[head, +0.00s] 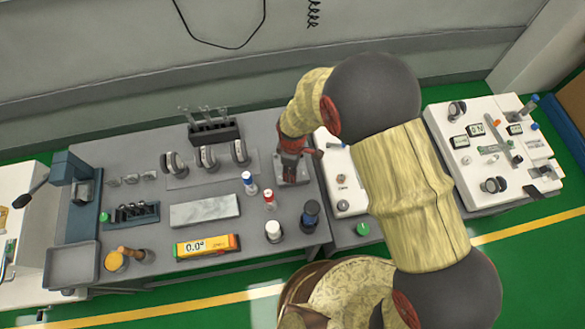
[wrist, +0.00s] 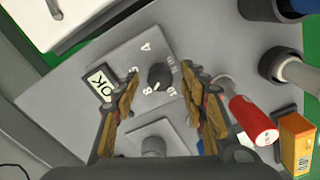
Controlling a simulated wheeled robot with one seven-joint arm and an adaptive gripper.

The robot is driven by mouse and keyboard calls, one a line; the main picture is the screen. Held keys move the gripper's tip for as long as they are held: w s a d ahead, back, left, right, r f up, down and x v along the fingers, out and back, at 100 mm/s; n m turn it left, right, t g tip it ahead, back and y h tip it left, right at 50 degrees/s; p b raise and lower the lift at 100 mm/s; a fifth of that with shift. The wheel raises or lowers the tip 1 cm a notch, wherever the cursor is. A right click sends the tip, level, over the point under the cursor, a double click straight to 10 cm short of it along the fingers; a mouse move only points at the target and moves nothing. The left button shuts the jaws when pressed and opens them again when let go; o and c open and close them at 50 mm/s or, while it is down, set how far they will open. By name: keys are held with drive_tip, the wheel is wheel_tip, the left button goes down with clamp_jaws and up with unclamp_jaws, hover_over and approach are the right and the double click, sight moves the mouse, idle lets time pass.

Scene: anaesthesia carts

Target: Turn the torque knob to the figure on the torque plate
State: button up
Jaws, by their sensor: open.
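A black round torque knob (wrist: 160,77) stands on a grey plate (wrist: 140,46) in the wrist view. Figures are printed around it; a 4 and an 8 are legible, the others are small or partly hidden. A white card with dark characters (wrist: 101,88) lies beside the knob, tilted, its text hard to read. Which way the knob points is unclear. My gripper (wrist: 161,88) is open, its fingers on either side of the knob in the picture; contact cannot be seen. In the head view my gripper (head: 291,173) is over the bench's right end and hides the knob.
Blue-capped (head: 249,183) and red-capped (head: 269,199) bottles stand left of my gripper, with dark (head: 310,216) and white-topped (head: 273,231) cylinders nearer the front. A yellow gauge (head: 207,245) lies at the front. A white cart (head: 498,150) stands to the right.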

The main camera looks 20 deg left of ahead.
wheel_tip(320, 180, up, 12)
idle(0.5)
idle(0.5)
